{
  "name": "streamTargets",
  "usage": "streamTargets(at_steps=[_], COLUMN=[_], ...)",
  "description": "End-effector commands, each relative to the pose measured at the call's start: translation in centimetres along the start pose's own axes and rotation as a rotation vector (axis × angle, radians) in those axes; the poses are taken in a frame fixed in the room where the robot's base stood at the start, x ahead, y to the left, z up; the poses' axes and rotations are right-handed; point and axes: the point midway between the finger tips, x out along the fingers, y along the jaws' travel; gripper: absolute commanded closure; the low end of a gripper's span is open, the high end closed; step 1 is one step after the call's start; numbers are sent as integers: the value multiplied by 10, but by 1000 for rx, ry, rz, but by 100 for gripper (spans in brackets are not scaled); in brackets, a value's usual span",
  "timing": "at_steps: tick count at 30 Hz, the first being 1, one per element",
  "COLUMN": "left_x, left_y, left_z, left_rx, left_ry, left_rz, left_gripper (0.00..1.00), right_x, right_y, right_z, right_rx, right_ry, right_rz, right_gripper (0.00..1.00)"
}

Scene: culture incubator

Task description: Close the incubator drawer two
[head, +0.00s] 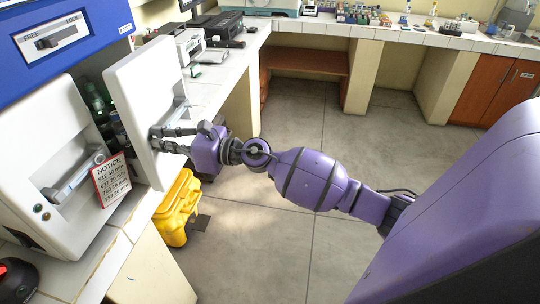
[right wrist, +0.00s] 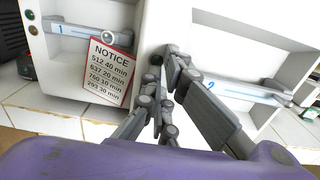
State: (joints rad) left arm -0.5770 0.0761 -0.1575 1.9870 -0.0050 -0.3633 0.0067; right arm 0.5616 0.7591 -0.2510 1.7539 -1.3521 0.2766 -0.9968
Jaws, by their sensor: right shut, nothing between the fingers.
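The incubator (head: 70,90) stands on the left in the head view, with a blue upper part and white drawers. Drawer two (head: 145,75) is pulled out, its white front standing well away from the body; green and dark bottles show in the gap behind it. In the right wrist view, drawer two (right wrist: 262,45) is on the right, its handle (right wrist: 245,92) marked 2. Drawer one (right wrist: 75,12) is on the left, its handle marked 1. My right gripper (head: 155,139) is shut and empty, its fingers at the front of drawer two; contact is unclear. My left gripper is out of view.
A red-edged notice (head: 111,180) hangs at drawer one's right edge. A yellow bin (head: 178,208) stands on the floor below the bench. Instruments (head: 190,45) stand on the white-tiled counter behind. The floor (head: 310,235) around my right arm is clear.

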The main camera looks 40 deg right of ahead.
Motion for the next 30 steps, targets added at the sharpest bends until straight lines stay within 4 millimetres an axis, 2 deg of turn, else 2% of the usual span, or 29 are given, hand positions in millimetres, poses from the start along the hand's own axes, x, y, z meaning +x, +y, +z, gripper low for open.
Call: streamTargets(at_steps=[1,6,15,21,30], left_x=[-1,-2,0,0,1], left_y=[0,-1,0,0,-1], left_z=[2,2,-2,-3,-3], left_rx=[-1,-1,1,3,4], left_ry=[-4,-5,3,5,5], left_rz=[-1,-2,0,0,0], left_gripper=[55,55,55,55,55], right_x=[11,43,88,105,114], right_y=[0,0,1,1,0], right_z=[2,1,-1,-1,-1], right_rx=[-1,-1,1,1,1], right_ry=[-2,-1,0,1,0], right_rz=[1,0,1,1,0], right_gripper=[100,100,100,100,100])
